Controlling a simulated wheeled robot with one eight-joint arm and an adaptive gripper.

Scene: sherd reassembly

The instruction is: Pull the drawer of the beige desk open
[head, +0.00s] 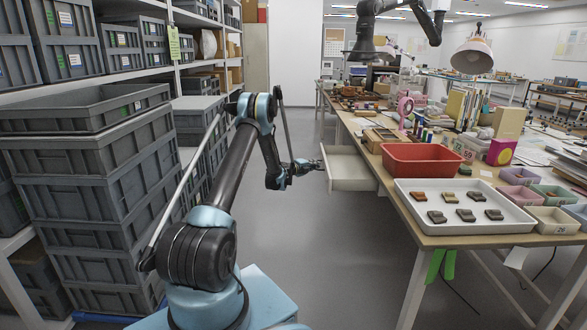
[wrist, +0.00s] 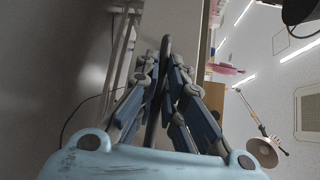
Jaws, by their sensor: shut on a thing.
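The beige desk (head: 393,182) stands on the right in the head view. Its drawer (head: 352,172) sticks out from the left side below the top, and I see into its pale, empty-looking inside. My gripper (head: 319,163) is at the drawer's front face. In the wrist view my gripper (wrist: 166,75) has its fingers closed around the dark bar handle (wrist: 165,46). The pale drawer front (wrist: 181,22) rises behind the handle. The fingers hide part of the handle.
A red bin (head: 421,155) and a white tray (head: 462,222) of several sherds sit on the desk's near end. Stacked grey crates (head: 95,185) and shelves line the left. The grey floor (head: 310,240) between is clear.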

